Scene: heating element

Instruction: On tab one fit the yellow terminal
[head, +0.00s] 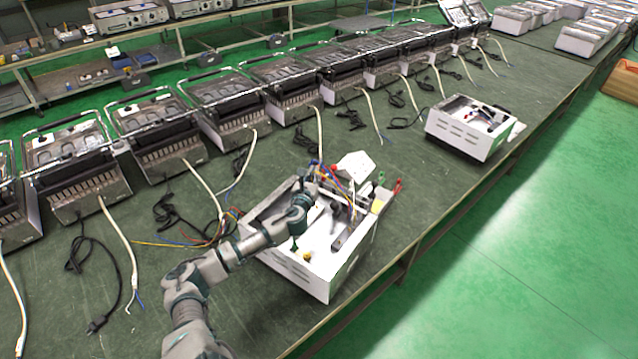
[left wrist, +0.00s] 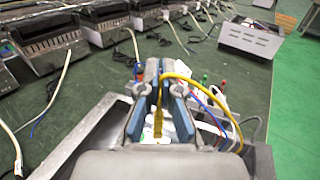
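A white open housing (head: 318,276) stands on the green bench in the head view, with coloured wires rising at its back. My left gripper (head: 298,212) is over its left part, pointing down. In the left wrist view my left gripper (left wrist: 158,75) has its two fingers close together with a narrow yellow piece (left wrist: 158,122), seemingly the yellow terminal, between them. A yellow wire (left wrist: 205,83) loops from the fingertips to the right. The terminal's end is hidden by the fingers. I cannot make out tab one. My right gripper is not in view.
Red and blue wires lie around the housing. A row of metal heater units (head: 165,135) with loose cables stands along the bench at the left and back. A second white housing (head: 462,133) stands at the back right. The bench between the two housings is clear.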

